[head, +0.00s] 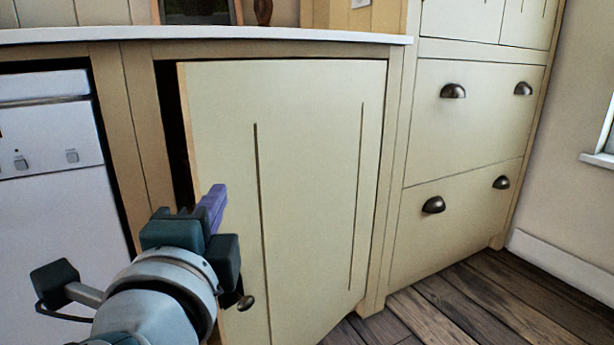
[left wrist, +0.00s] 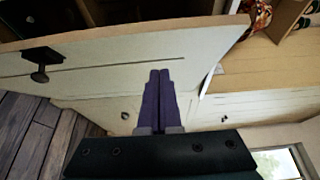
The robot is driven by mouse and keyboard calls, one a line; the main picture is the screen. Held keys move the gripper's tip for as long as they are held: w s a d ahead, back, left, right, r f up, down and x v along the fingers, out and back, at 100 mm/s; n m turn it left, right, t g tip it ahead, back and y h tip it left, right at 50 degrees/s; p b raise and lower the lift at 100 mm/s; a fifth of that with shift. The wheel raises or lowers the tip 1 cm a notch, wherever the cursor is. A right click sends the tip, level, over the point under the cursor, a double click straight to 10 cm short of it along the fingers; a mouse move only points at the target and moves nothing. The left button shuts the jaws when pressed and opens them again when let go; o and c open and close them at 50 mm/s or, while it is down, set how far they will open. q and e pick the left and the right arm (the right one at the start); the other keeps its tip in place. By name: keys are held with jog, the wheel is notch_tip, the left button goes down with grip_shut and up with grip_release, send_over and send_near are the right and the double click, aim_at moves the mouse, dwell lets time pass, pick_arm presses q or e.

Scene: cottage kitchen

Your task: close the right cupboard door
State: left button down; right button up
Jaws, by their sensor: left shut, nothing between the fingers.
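The right cupboard door (head: 310,190) is a cream panel standing slightly ajar. Its hinge side is at the right, and a dark gap shows along its left edge. Its small dark knob (head: 245,302) is low near that left edge. In the left wrist view the door (left wrist: 100,78) fills the middle, with a knob (left wrist: 40,72) at the left. My left gripper (head: 216,205) is in front of the door's left part, its purple fingers shut and empty. The fingers (left wrist: 157,85) point at the door panel; I cannot tell whether they touch it. My right gripper is not in view.
A white appliance (head: 50,200) stands left of the cupboard. Drawers (head: 465,120) with dark cup handles are to the right. A white countertop (head: 290,34) runs above the door. The wooden floor (head: 460,300) at the right is clear.

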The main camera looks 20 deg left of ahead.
aim_at(213, 171)
pick_arm(q)
jog(key=w+a, duration=0.4)
jog(key=shift+w+a, duration=0.15)
jog(key=shift+a, duration=0.45)
